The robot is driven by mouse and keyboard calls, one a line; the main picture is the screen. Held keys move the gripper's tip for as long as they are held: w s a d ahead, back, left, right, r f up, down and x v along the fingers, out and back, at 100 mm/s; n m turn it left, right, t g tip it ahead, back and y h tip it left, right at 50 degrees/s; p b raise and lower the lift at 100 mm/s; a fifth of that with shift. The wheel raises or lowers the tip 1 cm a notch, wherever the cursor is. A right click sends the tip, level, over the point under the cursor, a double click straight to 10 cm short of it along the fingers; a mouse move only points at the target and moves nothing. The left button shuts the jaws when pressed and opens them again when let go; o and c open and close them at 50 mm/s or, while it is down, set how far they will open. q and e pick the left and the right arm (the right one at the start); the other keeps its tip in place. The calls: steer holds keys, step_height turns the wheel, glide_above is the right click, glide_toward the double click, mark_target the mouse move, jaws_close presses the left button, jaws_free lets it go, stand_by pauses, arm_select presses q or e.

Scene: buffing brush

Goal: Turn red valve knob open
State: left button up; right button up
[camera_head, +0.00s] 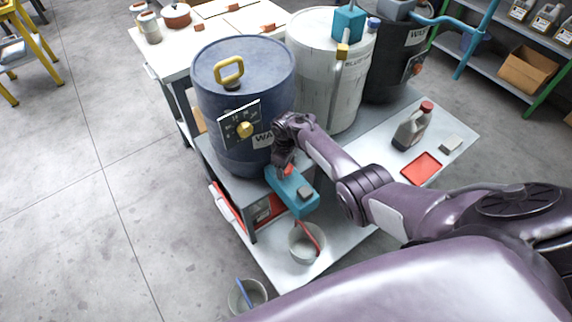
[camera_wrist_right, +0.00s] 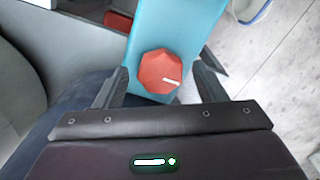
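The red valve knob (camera_wrist_right: 161,72) is a faceted red knob with a white line, mounted on a blue body (camera_wrist_right: 172,28). In the head view the knob (camera_head: 288,169) shows small at the upper end of the blue body (camera_head: 296,195), beside the dark blue drum (camera_head: 240,80). My right gripper (camera_wrist_right: 160,82) is open, with one finger on each side of the knob and gaps visible between the fingers and the knob. In the head view my right gripper (camera_head: 284,158) reaches the knob from above and partly hides it. My left gripper is not in view.
A white drum (camera_head: 320,70) and a black drum (camera_head: 390,70) stand behind. A bucket (camera_head: 306,243) sits below the blue body. Open floor is at the left.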

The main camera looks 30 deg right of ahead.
step_height(320, 180, up, 8)
steer(key=shift+f+p, duration=0.15)
steer(key=shift+p, duration=1.05)
